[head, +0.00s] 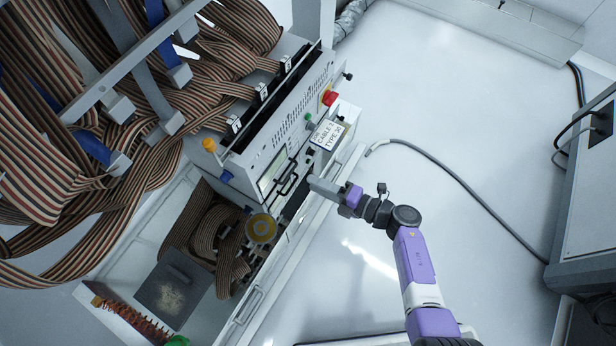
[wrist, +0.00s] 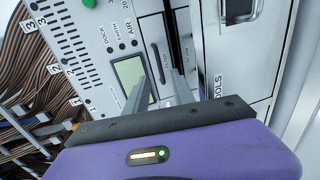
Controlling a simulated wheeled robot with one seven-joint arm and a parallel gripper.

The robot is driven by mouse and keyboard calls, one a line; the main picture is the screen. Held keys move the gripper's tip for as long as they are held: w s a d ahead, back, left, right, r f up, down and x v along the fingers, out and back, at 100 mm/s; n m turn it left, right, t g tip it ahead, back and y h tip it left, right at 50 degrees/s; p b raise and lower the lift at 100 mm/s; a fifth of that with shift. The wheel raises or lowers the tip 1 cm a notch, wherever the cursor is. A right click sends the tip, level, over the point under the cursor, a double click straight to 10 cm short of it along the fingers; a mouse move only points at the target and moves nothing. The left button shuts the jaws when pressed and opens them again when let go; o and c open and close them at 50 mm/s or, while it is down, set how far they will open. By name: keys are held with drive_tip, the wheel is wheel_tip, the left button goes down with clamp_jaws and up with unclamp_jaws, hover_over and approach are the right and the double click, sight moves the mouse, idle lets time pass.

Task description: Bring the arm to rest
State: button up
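My arm (head: 415,262), purple, white and black, reaches up from the lower right to the test handler (head: 272,150). My gripper (head: 312,181) is at the handler's front, close to its dark handles and display. In the wrist view my gripper (wrist: 160,82) has two grey fingers with a gap between them. They point at the panel beside the display (wrist: 131,76) and a dark slot. I see nothing held between them. Whether the fingertips touch the panel cannot be told.
Striped ribbon cables (head: 215,60) hang at the upper left. An open drawer (head: 253,305) holds more cable, a yellow round item (head: 261,228) and a grey plate (head: 172,288). A loose grey hose (head: 450,172) lies on the white floor. A cabinet (head: 590,190) stands right. The floor between is mostly clear.

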drive_tip(key=shift+s+d, duration=0.1)
drive_tip(key=shift+d, duration=0.05)
idle(0.5)
drive_tip(key=w+d+r+m+t+h, duration=0.2)
drive_tip(key=w+d+r+m+t, duration=0.3)
drive_tip(key=r, duration=0.3)
drive_tip(key=s+d+r+m+t+h, duration=0.4)
drive_tip(key=r+m, duration=0.2)
drive_tip(key=m, duration=0.1)
drive_tip(key=s+d+r+m+g+h, duration=0.15)
drive_tip(key=s+r+m, duration=0.4)
drive_tip(key=s, duration=0.55)
drive_tip(key=s+d+r+m+g+h, duration=0.15)
drive_tip(key=s+r+m+h, duration=0.35)
drive_tip(key=s, duration=0.6)
drive_tip(key=s+d+r+m, duration=0.25)
drive_tip(key=s+m, duration=0.35)
drive_tip(key=s, duration=0.4)
wheel_tip(320, 180, up, 33)
drive_tip(key=p, duration=3.2)
drive_tip(key=shift+a, duration=0.4)
